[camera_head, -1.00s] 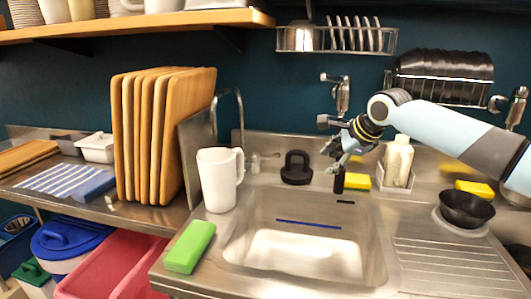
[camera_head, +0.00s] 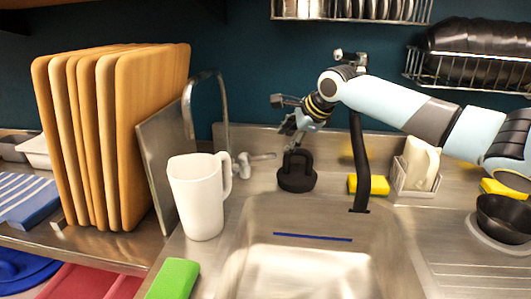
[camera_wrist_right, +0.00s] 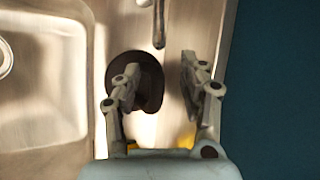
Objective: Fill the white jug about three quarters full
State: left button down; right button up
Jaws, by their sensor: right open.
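The white jug (camera_head: 198,200) stands upright on the steel counter at the sink's left rim, handle to the right; its inside is hidden. A curved steel tap (camera_head: 226,110) rises behind it, with a small lever fitting (camera_head: 248,163) at its foot. My right gripper (camera_head: 290,142) is open and empty, just above a black round object with a loop handle (camera_head: 297,178) behind the sink. In the right wrist view the open fingers (camera_wrist_right: 158,78) point past this black object (camera_wrist_right: 150,90), partly covered by the left finger. My left gripper is not in view.
The sink (camera_head: 300,265) lies in front. A black hose (camera_head: 358,170) hangs behind it, beside a yellow sponge (camera_head: 380,185). A green sponge (camera_head: 174,279) lies before the jug. Wooden boards (camera_head: 110,140) stand left. A black bowl (camera_head: 504,215) sits at right.

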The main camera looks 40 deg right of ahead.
aim_at(274, 154)
jog(key=x, duration=0.4)
jog(key=shift+a+f, duration=0.15)
jog(key=b+x, duration=0.1)
jog(key=x, duration=0.3)
jog(key=shift+w+f, duration=0.2)
jog(key=shift+w, duration=0.05)
jog(key=shift+w+f, duration=0.35)
jog(key=shift+f, duration=0.2)
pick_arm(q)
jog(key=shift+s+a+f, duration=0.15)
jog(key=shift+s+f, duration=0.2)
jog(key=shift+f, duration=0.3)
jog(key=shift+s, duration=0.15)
pick_arm(e)
jog(key=shift+c, duration=0.3)
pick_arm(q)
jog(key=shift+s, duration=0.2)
pick_arm(e)
grip_shut()
